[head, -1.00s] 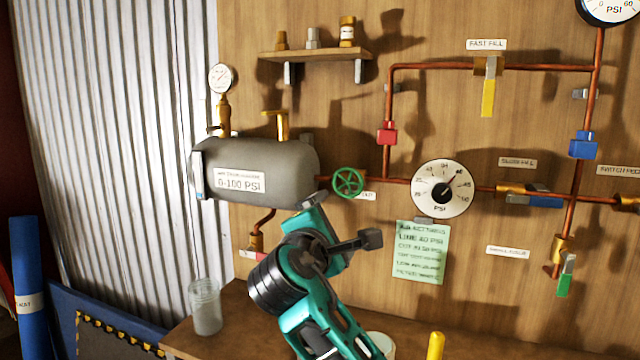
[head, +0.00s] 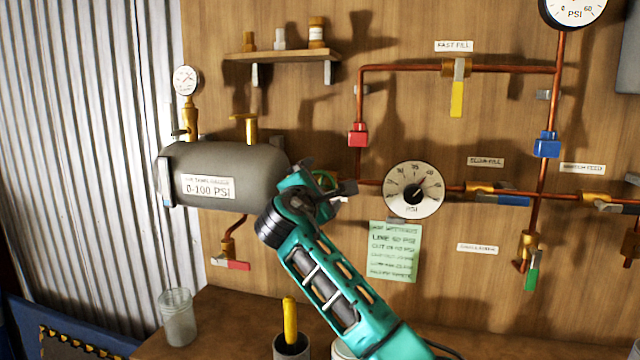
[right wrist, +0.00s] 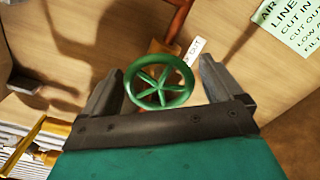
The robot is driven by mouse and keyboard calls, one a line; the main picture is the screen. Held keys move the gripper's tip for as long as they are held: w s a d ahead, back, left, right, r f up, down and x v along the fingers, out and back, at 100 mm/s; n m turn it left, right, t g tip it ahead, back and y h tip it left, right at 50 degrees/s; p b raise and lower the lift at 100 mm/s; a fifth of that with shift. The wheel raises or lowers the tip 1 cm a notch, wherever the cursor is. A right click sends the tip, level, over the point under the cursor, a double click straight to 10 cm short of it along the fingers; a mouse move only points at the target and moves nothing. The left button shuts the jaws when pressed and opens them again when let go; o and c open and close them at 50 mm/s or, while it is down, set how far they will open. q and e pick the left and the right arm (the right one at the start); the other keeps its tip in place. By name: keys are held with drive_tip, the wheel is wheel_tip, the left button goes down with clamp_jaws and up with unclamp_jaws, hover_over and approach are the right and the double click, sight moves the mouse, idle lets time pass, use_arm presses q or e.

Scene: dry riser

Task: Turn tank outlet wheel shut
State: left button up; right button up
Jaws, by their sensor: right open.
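The green tank outlet wheel (right wrist: 160,82) sits between the two open fingers of my right gripper (right wrist: 157,85) in the right wrist view. The wheel lies nearer the left finger, and I cannot tell whether either finger touches it. In the head view the wheel (head: 326,180) is mostly hidden behind my right gripper (head: 325,183). The grey tank (head: 235,170) with its 0-100 PSI label is left of the wheel. A white tag ending in OUT (right wrist: 194,50) shows beside the wheel. My left gripper is not in view.
A round PSI dial (head: 413,190) and a green note (head: 395,251) are right of the wheel. A red-handled valve (head: 237,265) hangs under the tank. A glass jar (head: 178,318) and a cup with a yellow stick (head: 291,345) stand on the bench below.

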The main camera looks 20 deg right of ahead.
drive_tip(key=shift+w+d, duration=0.2)
drive_tip(key=shift+w, duration=0.1)
drive_tip(key=c, duration=1)
drive_tip(key=shift+o, duration=0.2)
drive_tip(key=shift+m, duration=0.3)
drive_tip(key=shift+r+m+b, duration=0.1)
drive_tip(key=shift+m+b, duration=0.75)
drive_tip(key=shift+m, duration=2.25)
